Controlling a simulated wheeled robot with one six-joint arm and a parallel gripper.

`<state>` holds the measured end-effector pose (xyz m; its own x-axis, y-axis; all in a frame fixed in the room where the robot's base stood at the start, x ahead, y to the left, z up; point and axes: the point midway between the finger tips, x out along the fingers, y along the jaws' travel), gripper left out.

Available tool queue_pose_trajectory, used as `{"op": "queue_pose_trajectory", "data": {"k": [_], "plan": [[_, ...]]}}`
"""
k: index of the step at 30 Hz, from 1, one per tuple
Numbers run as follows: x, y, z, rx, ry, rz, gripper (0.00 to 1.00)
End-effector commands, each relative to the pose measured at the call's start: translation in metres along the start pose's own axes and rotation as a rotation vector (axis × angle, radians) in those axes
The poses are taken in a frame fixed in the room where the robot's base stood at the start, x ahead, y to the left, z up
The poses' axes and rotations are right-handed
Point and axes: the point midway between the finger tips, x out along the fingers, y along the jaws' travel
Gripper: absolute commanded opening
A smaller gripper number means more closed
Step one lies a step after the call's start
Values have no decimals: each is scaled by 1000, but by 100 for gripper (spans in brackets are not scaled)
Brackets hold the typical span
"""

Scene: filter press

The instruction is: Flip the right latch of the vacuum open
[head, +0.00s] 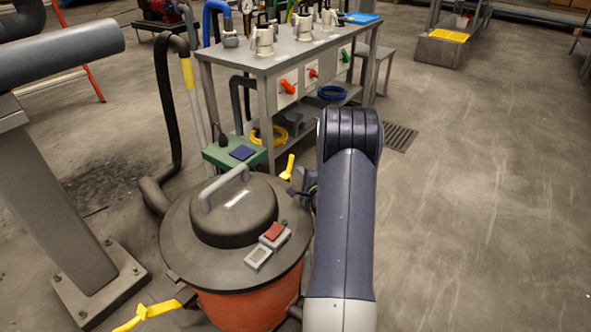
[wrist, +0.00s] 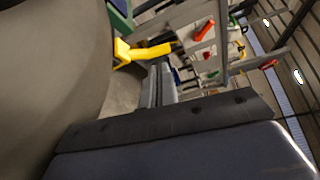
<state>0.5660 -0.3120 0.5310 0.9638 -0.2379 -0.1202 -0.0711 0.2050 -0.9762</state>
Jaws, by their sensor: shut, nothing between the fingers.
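The vacuum has an orange drum (head: 245,310) and a grey round lid (head: 185,245). Its right latch (head: 288,168) is a yellow lever at the far right of the rim, and it sticks outward from the rim. In the wrist view this yellow latch (wrist: 150,50) points away from the dark curved vacuum side. The left latch (head: 147,314), also yellow, sticks out at the near left of the rim. My gripper (wrist: 159,72) is shut and empty, its fingertips close to the right latch's lever; I cannot tell whether they touch. In the head view my arm hides most of it.
A grey workbench (head: 255,62) with valves and red and green handles stands behind the vacuum. A green box (head: 228,152) is just beyond the lid. A black hose (head: 165,110) and a grey post (head: 55,200) are at left. Open floor (head: 480,210) lies at right.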

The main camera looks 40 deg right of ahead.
Motion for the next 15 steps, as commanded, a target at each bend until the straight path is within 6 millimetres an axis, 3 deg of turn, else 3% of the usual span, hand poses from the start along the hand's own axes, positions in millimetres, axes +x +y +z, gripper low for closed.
{"op": "queue_pose_trajectory", "data": {"k": [6, 15], "plan": [[37, 2, 0, -2, -2, -2, 0], [55, 0, 0, 0, 0, 0, 0]]}}
